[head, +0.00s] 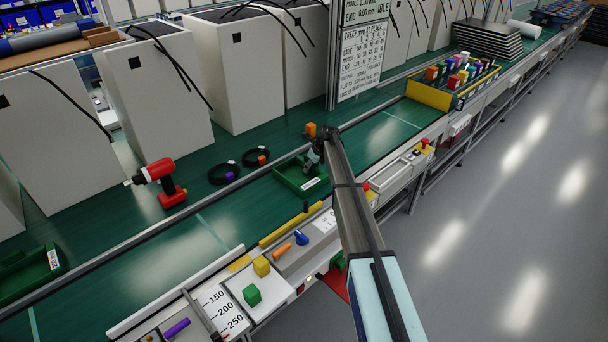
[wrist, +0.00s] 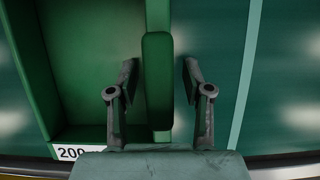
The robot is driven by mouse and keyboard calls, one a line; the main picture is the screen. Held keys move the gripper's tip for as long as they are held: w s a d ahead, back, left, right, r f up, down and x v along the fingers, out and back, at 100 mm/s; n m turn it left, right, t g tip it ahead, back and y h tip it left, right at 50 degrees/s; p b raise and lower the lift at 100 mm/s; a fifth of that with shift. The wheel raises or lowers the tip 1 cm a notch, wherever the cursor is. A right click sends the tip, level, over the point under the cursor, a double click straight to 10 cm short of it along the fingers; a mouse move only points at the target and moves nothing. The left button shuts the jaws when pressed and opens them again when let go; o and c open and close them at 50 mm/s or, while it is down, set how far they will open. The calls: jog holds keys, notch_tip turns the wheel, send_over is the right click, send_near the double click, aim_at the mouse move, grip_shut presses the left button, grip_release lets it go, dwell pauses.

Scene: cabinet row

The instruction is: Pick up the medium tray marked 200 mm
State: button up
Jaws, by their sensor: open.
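The green tray (head: 292,184) sits on the green belt near the middle of the head view, its white label facing the front. In the wrist view the tray (wrist: 90,70) fills the left side, and its label reads "200". My gripper (head: 314,158) is over the tray's right side. In the wrist view my gripper (wrist: 159,72) is open, one finger on each side of the tray's raised green side piece (wrist: 158,80). Neither finger appears closed on it; the exact finger depth cannot be told.
Another green tray (head: 52,258) lies at far left. A yellow crate (head: 430,95) of coloured blocks stands at right.

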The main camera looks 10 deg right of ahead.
jog(key=shift+f, duration=0.15)
jog(key=shift+c, duration=0.4)
grip_shut()
